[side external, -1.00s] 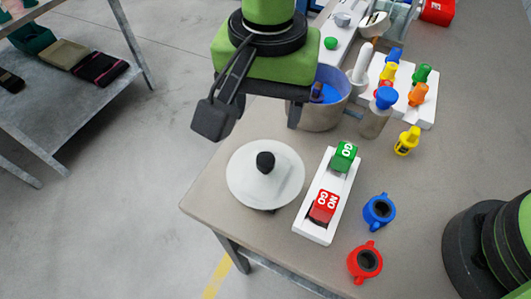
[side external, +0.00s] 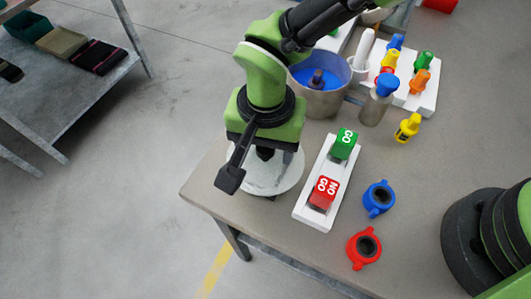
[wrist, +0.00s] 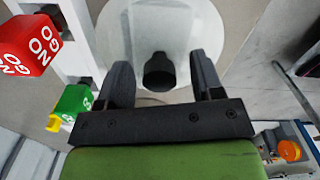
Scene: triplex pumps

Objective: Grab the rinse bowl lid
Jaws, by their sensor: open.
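The rinse bowl lid (side external: 283,181) is a white disc with a black knob, flat near the table's front left corner. In the side view my gripper (side external: 264,152) is right over it and hides much of it. In the wrist view the lid (wrist: 190,22) fills the top middle, and its black knob (wrist: 159,74) shows between the two fingers of my gripper (wrist: 160,68). The fingers are apart, one on each side of the knob, with a gap visible on both sides. The rinse bowl (side external: 318,102) stands uncovered behind, with blue inside.
A white tray with a green GO block (side external: 344,144) and a red NO GO block (side external: 323,193) lies close to the lid's right. A blue ring (side external: 379,199) and a red ring (side external: 364,248) lie farther right. A blue-capped bottle (side external: 376,103) stands beside the bowl.

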